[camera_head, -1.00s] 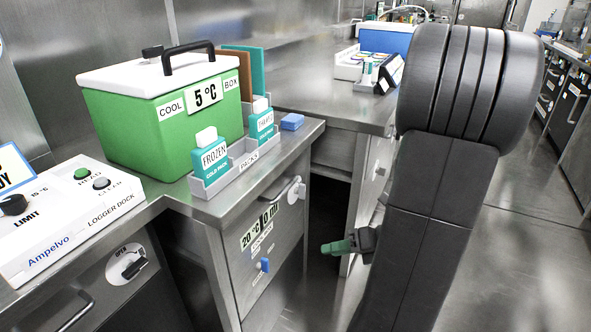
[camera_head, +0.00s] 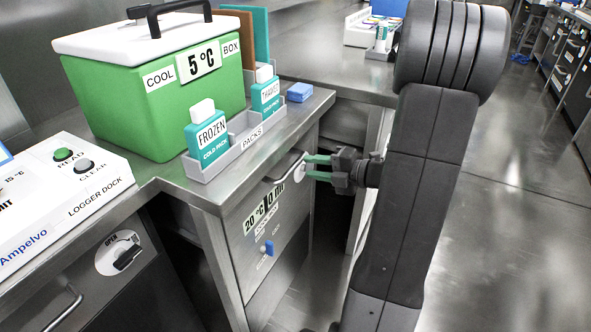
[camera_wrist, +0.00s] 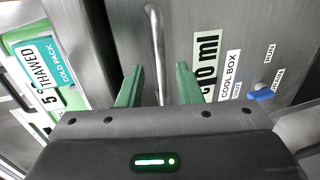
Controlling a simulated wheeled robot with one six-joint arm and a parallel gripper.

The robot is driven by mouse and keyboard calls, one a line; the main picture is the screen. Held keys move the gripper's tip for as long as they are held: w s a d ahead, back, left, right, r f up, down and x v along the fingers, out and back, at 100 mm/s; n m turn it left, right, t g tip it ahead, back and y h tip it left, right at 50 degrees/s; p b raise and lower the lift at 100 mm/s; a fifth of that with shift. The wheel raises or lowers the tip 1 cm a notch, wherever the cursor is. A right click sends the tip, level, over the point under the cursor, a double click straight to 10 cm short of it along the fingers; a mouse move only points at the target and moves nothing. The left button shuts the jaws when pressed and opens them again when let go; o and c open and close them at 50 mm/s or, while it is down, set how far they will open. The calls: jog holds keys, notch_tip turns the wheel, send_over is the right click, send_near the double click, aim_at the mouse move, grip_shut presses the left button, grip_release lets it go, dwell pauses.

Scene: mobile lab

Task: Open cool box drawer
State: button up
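The cool box drawer front (camera_head: 283,235) is grey metal, below the counter that holds the green cool box (camera_head: 125,110). It looks closed. Its label and a blue latch (camera_head: 267,248) show, and the latch also shows in the wrist view (camera_wrist: 262,94). The drawer's bar handle (camera_wrist: 155,45) runs between my gripper's green fingers in the wrist view. My gripper (camera_head: 312,168) is at the upper right part of the drawer front, fingers pointing at it. In the wrist view my gripper (camera_wrist: 159,85) is open, with gaps on both sides of the bar. Contact with the handle does not show.
A cold pack tray (camera_head: 215,165) stands at the counter edge above the drawer, with a blue block (camera_head: 299,92) to its right. The logger dock (camera_head: 60,200) is at the left. Open floor (camera_head: 510,200) lies at the right.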

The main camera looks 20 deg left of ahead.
aim_at(298, 165)
jog(key=b+x, duration=0.1)
jog(key=x, duration=0.5)
jog(key=shift+b, duration=0.35)
grip_shut()
